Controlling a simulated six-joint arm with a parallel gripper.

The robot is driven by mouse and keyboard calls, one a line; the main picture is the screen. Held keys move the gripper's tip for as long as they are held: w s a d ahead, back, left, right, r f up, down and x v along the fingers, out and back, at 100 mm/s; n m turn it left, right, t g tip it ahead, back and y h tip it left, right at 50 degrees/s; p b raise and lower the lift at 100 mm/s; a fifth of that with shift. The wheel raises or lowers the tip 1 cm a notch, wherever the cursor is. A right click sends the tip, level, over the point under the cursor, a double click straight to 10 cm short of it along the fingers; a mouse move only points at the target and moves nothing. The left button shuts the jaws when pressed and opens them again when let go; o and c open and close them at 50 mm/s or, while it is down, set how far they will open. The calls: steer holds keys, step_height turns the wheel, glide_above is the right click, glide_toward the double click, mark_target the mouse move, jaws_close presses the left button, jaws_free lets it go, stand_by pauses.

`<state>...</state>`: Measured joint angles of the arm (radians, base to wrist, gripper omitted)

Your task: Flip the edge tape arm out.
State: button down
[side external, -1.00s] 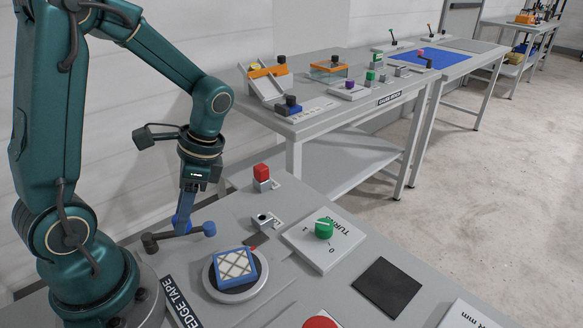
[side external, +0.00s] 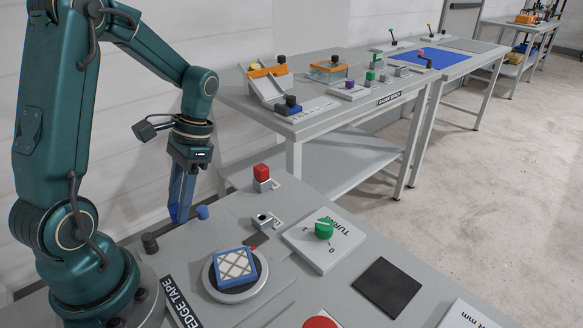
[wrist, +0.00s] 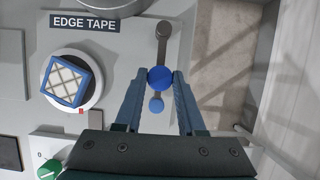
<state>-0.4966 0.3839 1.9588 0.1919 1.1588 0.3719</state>
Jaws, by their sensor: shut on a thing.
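The edge tape arm shows in the wrist view as a dark bar (wrist: 162,49) running from a round dark pivot (wrist: 163,27) to a small blue end (wrist: 156,105). A round blue knob (wrist: 160,78) stands on it. My gripper (wrist: 159,75) has its two blue fingers on either side of this knob, shut on it. In the side view my gripper (side external: 178,219) points down between the dark pivot (side external: 150,243) and the blue end (side external: 203,212). The knob and most of the bar are hidden there by the fingers.
A round plate (side external: 238,293) with a blue-framed lattice block (side external: 236,267) is close by, beside the "EDGE TAPE" label (wrist: 82,23). A red block on a bracket (side external: 262,175) and a green dial (side external: 324,228) stand farther right. The wall is close behind.

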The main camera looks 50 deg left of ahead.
mark_target(193, 213)
steer(key=shift+a, duration=0.1)
steer(key=c, duration=0.5)
jaws_free()
steer(key=shift+v, duration=2.6)
